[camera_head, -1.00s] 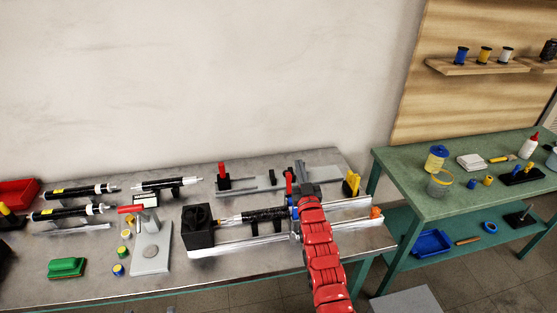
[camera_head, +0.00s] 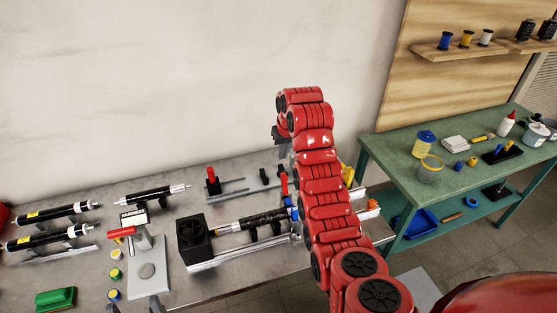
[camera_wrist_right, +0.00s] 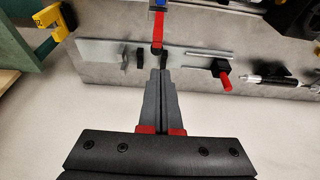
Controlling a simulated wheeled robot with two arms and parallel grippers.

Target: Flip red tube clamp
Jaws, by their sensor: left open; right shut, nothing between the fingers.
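A red clamp lever (camera_head: 284,184) stands upright near the right end of the black tube (camera_head: 255,220), beside a blue part. In the right wrist view the red lever (camera_wrist_right: 158,28) lies above my fingertips, apart from them. A second red handle (camera_head: 211,175) stands upright on a rail at the back; it also shows in the right wrist view (camera_wrist_right: 226,82). My right gripper (camera_head: 285,154) is shut and empty, raised above the table's back edge; its fingers (camera_wrist_right: 160,74) point toward the bench. My left gripper (camera_head: 134,306) is open and empty at the bottom edge, partly cut off.
A black block (camera_head: 191,240) holds the tube's left end. A stand with a red lever (camera_head: 122,232), black tubes (camera_head: 45,238) and small coloured pots (camera_head: 115,274) lie to the left. My right arm hides the fixture's right part. A green bench (camera_head: 400,180) stands at the right.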

